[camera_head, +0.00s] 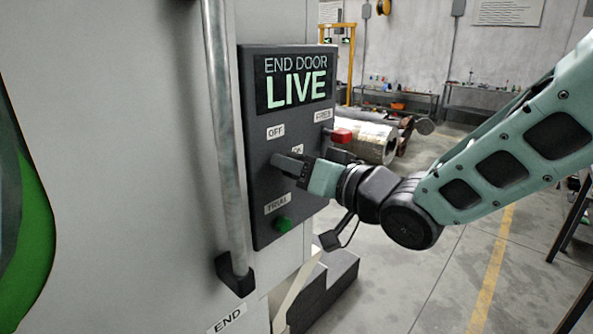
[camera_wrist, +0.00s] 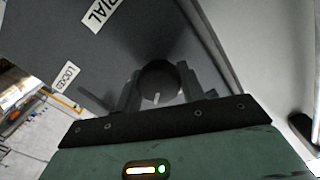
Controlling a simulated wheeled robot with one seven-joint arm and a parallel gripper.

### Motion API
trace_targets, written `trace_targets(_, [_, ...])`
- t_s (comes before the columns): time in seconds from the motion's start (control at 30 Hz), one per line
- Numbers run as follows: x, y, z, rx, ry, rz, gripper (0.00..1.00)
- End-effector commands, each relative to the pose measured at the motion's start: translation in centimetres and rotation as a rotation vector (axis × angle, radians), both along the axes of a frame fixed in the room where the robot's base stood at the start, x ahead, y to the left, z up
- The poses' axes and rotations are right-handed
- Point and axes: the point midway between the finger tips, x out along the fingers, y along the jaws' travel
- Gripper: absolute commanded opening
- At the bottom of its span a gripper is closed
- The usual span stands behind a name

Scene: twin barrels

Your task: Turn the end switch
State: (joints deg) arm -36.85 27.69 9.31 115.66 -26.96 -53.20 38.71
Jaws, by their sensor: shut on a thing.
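The end door switch panel (camera_head: 262,215) is a dark plate with a lit sign reading "END DOOR LIVE" (camera_head: 295,84). The switch is a dark round knob (camera_wrist: 160,76) with a short white mark, seen between my fingers in the wrist view. The mark points toward the palm, near the bottom of that picture. My gripper (camera_head: 280,162) is at the panel, below the "OFF" label (camera_head: 276,132) and beside a partly covered label that seems to read "ON". In the wrist view my gripper (camera_wrist: 160,92) is shut on the knob, one finger on each side. In the head view the knob is hidden.
A green button (camera_head: 283,224) sits below the "TRIAL" label (camera_head: 277,204). A red handle (camera_head: 341,135) is at the panel's right edge under "FREE". A tall grey bar handle (camera_head: 226,140) stands left of the panel. Open floor lies to the right.

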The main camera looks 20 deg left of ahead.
Motion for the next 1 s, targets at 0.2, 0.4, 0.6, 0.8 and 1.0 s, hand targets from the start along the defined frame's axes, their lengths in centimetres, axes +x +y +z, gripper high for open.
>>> trace_targets(0.2, [0.12, -0.10, -0.08, 0.077, 0.190, -0.002, 0.17])
trace_targets(0.4, [0.12, -0.11, -0.04, 0.143, 0.349, -0.002, 0.17])
trace_targets(0.6, [0.10, -0.09, -0.10, 0.193, 0.475, -0.002, 0.17])
trace_targets(0.8, [0.05, -0.06, -0.11, 0.226, 0.553, -0.001, 0.17])
trace_targets(1.0, [0.01, -0.03, -0.17, 0.241, 0.591, 0.000, 0.17])
